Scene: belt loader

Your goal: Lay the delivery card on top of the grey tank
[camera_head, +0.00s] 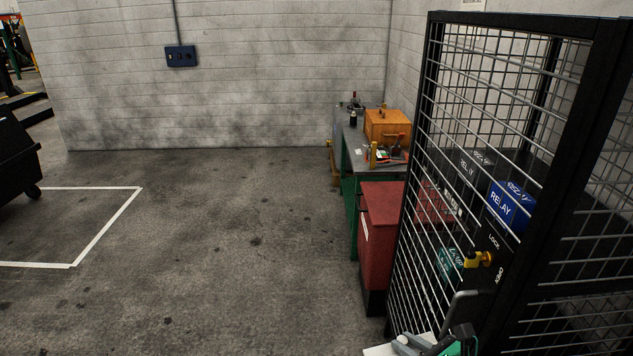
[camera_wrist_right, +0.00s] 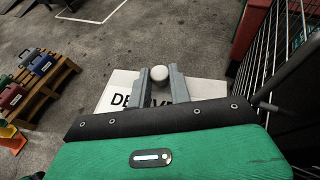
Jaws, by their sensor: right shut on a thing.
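The white delivery card (camera_wrist_right: 207,92) lies flat beyond my right gripper (camera_wrist_right: 160,76) in the right wrist view. Black lettering starting "DE" shows on it, partly hidden by the fingers. A round pale knob (camera_wrist_right: 159,74) stands between the fingertips. My right gripper is shut on the card, apparently by this knob. In the head view, the card (camera_head: 377,351) and the right gripper (camera_head: 411,343) show at the bottom edge, beside the mesh cage. I cannot make out a grey tank in either view. My left gripper is not in view.
The black mesh cage (camera_head: 452,200) with a blue relay box (camera_head: 510,203) stands close on the right. A red cabinet (camera_head: 382,225) and a workbench (camera_head: 353,160) are beyond it. A wooden pallet (camera_wrist_right: 44,84) with coloured cases shows in the wrist view. The floor at left centre is clear.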

